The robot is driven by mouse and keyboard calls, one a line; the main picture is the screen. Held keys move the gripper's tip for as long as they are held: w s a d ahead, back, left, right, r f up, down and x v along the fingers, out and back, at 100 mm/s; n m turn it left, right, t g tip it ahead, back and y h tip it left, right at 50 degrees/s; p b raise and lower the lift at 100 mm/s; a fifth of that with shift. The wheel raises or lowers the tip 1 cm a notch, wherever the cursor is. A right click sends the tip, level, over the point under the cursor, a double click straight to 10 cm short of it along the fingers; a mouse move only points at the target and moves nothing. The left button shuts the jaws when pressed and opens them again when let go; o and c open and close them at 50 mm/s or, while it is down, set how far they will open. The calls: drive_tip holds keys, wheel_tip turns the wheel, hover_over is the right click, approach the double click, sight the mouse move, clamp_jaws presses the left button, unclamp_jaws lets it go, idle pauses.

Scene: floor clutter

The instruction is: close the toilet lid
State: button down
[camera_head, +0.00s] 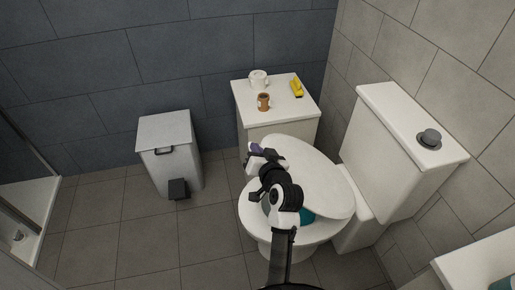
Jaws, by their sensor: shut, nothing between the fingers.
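The white toilet (268,236) stands right of the middle. Its lid (318,172) is partly lowered, tilted above the bowl, with a gap on the near side. Teal (307,216) shows inside the bowl through that gap. My arm reaches up from the bottom edge across the front of the toilet. My gripper (252,151) is shut and empty at the lid's far left edge. I cannot tell whether it touches the lid. My arm hides part of the bowl and seat.
The cistern (385,160) with a grey button stands right of the lid. Behind is a white cabinet (272,103) holding a toilet roll (258,79), a brown cup (264,102) and a yellow item (297,86). A grey pedal bin (168,152) stands left. Floor at lower left is clear.

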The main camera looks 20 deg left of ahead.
drive_tip(key=s+a+f+n+b, duration=0.1)
drive_tip(key=a+f+b, duration=0.3)
drive_tip(key=f, duration=0.5)
drive_tip(key=s+a+f+n+b, duration=0.1)
drive_tip(key=s+a+f+b, duration=0.3)
drive_tip(key=f, duration=0.5)
drive_tip(key=shift+s+f+h+b, duration=0.2)
drive_tip(key=shift+f+h+b, duration=0.15)
drive_tip(key=shift+b, duration=0.5)
drive_tip(key=shift+r, duration=0.1)
